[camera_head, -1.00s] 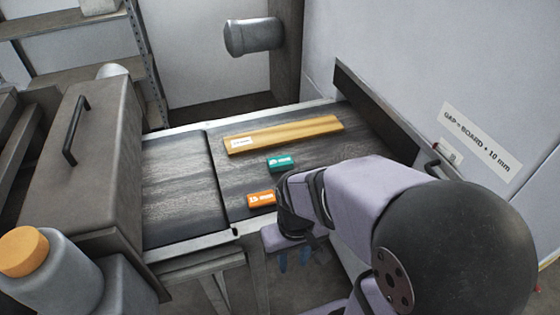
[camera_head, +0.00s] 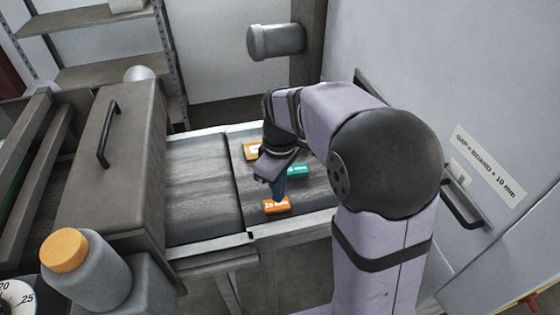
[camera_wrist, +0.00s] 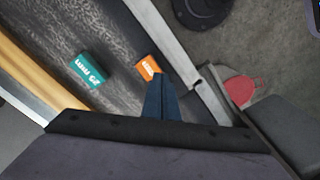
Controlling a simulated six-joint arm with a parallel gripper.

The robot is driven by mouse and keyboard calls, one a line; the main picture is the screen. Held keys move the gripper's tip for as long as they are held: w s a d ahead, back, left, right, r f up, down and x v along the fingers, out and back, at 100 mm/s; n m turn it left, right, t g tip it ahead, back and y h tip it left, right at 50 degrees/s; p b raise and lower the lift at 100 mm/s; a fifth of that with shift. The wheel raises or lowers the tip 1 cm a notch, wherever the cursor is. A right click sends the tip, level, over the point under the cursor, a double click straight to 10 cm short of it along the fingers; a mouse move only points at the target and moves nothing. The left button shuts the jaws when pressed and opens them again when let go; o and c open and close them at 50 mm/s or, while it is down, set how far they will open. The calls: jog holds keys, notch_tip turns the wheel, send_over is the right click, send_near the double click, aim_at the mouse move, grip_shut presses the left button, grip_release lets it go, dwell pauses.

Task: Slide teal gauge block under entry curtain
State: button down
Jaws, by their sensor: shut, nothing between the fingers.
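The teal gauge block (camera_head: 298,170) lies flat on the dark conveyor belt (camera_head: 315,192), with white lettering on top. An orange block (camera_head: 277,206) lies near the belt's front edge. My gripper (camera_head: 279,199) points down right beside the orange block, its blue fingers shut and empty. In the wrist view the fingertips (camera_wrist: 159,78) are at the orange block (camera_wrist: 148,67); I cannot tell if they touch it. The teal block (camera_wrist: 89,69) is apart, to their left. No entry curtain is clearly visible; my arm hides the belt's right end.
A wooden board (camera_head: 251,150) lies behind the blocks, mostly hidden by my arm; its length shows in the wrist view (camera_wrist: 38,72). A grey housing with a handle (camera_head: 107,132) stands at the left. An orange-capped bottle (camera_head: 86,270) is in the left foreground.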

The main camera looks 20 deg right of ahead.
jog(key=w+r+n+p, duration=0.1)
jog(key=w+r+n, duration=0.3)
jog(key=w+n, duration=0.5)
jog(key=w, duration=0.3)
jog(key=shift+a, duration=0.3)
notch_tip(320, 180, down, 9)
jog(key=p, duration=0.3)
jog(key=shift+s+f, duration=0.1)
jog(key=shift+f, duration=0.1)
jog(key=d+p, duration=0.1)
jog(key=d, duration=0.1)
jog(key=shift+d+f, duration=0.15)
jog(key=shift+d, duration=0.25)
jog(key=shift+d+f+p, duration=0.1)
jog(key=shift+d+p, duration=0.35)
jog(key=shift+d, duration=0.15)
jog(key=d+p, duration=0.1)
jog(key=d, duration=2.4)
jog(key=shift+d, duration=0.15)
